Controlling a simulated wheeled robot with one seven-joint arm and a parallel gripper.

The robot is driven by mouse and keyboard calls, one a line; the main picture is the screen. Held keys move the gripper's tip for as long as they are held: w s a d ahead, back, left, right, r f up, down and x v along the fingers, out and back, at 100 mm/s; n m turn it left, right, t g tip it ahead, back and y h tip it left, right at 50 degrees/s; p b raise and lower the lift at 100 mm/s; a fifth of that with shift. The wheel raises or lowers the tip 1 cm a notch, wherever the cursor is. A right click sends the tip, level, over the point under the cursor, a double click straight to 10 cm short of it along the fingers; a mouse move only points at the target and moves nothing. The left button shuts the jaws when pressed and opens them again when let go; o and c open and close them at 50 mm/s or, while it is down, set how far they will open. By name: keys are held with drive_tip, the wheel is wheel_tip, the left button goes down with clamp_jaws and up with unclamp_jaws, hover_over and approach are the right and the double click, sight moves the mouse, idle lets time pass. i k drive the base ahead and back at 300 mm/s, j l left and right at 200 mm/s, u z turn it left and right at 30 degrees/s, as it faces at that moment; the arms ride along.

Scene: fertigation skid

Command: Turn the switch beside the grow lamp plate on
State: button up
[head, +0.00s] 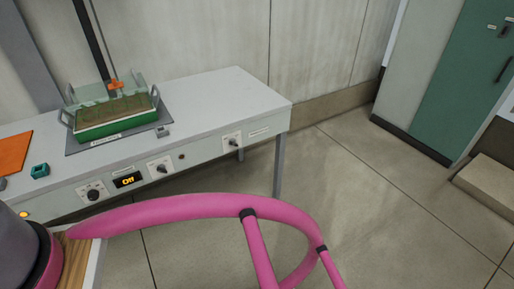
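The front panel of the white bench (210,150) carries several rotary switches. One dark knob (92,192) is at the left of a small black display (127,181) with orange characters that look like "Off". A second knob (161,168) is just right of the display, with a small dark reddish indicator (181,156) beside it. A third knob (232,141) is near the right end, next to a label plate (260,131). The labels are too small to read, so I cannot tell which switch belongs to the grow lamp plate. My gripper is not in view.
A green tray with clear walls (104,128) stands on a grey mat (85,147) on the bench. A small grey block (163,131), a teal cup (40,171) and an orange sheet (12,153) lie around it. A green cabinet door (455,85) is at right. Floor (370,190) between is clear.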

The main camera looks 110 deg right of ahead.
sight(233, 142)
drive_tip(key=z, duration=3.65)
drive_tip(key=i+u, duration=0.1)
drive_tip(key=u, duration=0.35)
